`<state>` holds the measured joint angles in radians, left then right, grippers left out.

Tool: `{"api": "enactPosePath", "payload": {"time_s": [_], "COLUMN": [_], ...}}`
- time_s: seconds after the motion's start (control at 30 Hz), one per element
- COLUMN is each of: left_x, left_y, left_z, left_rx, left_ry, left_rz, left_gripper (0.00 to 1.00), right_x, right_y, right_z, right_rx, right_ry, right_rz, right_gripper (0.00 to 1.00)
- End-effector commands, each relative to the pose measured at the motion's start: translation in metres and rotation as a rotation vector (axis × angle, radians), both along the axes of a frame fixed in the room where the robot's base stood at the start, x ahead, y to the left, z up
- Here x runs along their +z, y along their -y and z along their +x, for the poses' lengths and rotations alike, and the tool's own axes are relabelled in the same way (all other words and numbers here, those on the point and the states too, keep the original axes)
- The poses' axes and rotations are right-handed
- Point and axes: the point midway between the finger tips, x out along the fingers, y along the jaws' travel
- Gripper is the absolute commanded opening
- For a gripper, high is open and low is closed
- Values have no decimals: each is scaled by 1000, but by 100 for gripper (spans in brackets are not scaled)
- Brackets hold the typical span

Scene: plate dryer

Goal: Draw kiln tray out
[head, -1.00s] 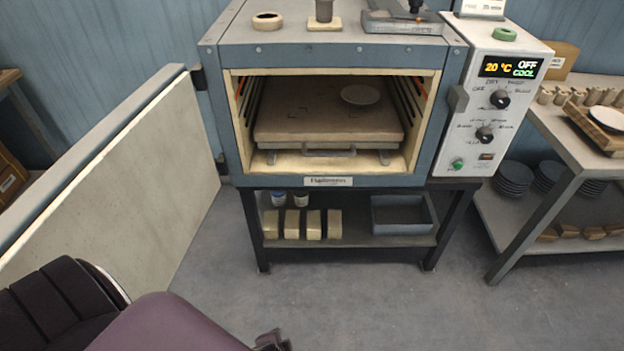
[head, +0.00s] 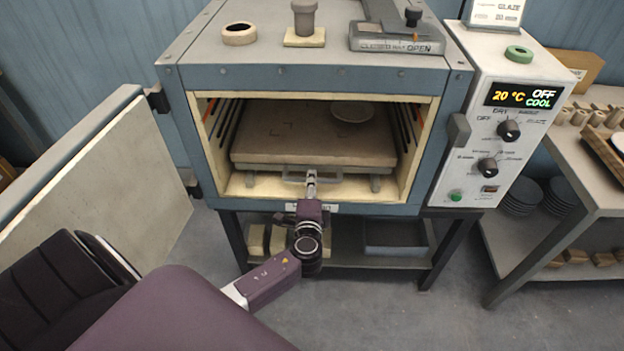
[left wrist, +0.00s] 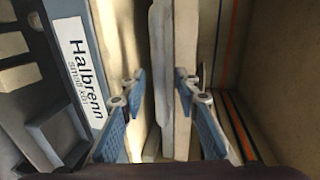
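The kiln tray (head: 315,137) is a brown slab inside the open kiln, with a grey handle (head: 293,175) low at its front and a white round dish (head: 352,112) on it. My left gripper (head: 311,176) is at the kiln mouth, in front of the handle. In the left wrist view the gripper (left wrist: 164,112) has its two blue-padded fingers apart. A pale grey bar (left wrist: 160,65), which looks like the handle, stands between them with gaps visible; contact is not clear. My right gripper is not in view.
The kiln door (head: 100,190) stands open at the left. The control box (head: 500,120) is at the right and reads 20 °C, OFF, COOL. A lower shelf (head: 345,252) with bricks and a blue bin is under the kiln. A side table (head: 590,195) stands right. Floor in front is clear.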

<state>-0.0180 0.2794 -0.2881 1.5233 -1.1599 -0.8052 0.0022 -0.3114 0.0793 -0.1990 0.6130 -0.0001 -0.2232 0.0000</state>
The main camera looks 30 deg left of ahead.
Motion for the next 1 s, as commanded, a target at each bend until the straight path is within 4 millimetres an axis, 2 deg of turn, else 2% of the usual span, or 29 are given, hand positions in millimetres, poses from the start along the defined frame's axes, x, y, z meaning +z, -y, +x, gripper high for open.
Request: {"api": "enactPosePath", "payload": {"time_s": [0.23, 0.53, 0.8, 1.0], "left_x": [-5, -6, -6, -6], "left_y": [-10, -11, -11, -11], "left_z": [17, 19, 18, 18], "left_rx": [-1, -1, -1, -1], "left_ry": [-1, -1, -1, -2], "left_rz": [-1, -2, -2, -3], "left_gripper": [29, 29, 0, 0], "right_x": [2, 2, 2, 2], "right_y": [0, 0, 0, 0], "right_z": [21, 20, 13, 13], "right_rx": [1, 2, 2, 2], "right_ry": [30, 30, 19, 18], "right_rz": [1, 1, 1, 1], "right_gripper": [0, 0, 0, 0]}}
